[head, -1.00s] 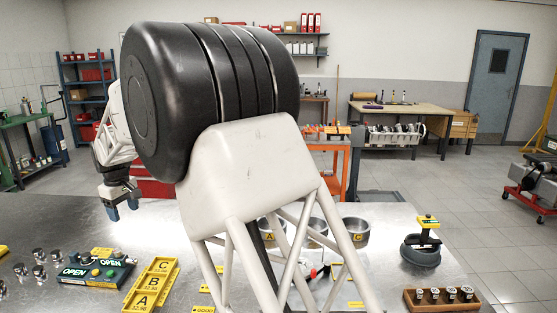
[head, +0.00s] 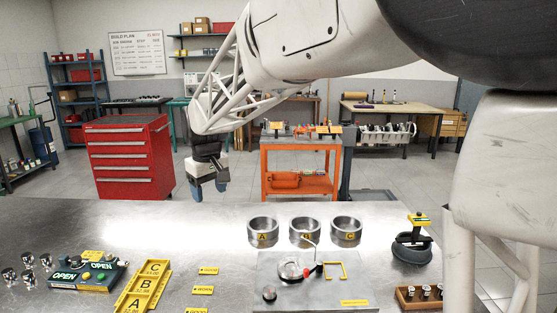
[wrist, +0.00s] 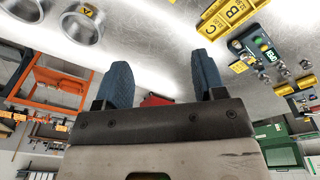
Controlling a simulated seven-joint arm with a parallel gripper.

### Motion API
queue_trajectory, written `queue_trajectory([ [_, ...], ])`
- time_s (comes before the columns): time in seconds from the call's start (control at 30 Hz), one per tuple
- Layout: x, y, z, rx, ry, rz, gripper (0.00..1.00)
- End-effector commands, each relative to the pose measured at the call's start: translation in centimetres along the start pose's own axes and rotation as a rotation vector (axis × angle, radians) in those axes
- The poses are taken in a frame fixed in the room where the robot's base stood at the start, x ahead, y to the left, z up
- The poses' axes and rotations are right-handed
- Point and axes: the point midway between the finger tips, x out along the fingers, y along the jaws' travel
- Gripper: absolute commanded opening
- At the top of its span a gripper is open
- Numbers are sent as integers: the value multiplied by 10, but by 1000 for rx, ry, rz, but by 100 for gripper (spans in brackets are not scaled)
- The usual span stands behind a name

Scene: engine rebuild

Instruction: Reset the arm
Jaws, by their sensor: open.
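My gripper (head: 209,188) hangs in the air above the far edge of the steel bench (head: 120,215) in the head view, fingers pointing down. Its two blue fingers are apart with nothing between them, as the wrist view (wrist: 162,85) also shows. My arm reaches across the upper right of the head view and hides part of the back wall and the right side of the room.
On the bench are cylinders (head: 263,231) labelled A, B and C, a grey plate with a gauge (head: 320,290), a yellow lettered tray (head: 143,290), a green OPEN box (head: 90,275), a black stand (head: 412,248) and a wooden rack (head: 408,300). The bench's left rear is clear.

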Motion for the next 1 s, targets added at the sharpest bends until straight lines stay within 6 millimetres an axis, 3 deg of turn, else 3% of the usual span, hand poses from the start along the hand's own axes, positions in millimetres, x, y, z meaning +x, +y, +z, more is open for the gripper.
queue_trajectory([
  [0.2, -16, 25, 63, 93, 13, 11, 64],
  [0.5, -30, 47, 148, 218, 30, 26, 64],
  [1.0, -34, 56, 288, 425, 59, 53, 64],
])
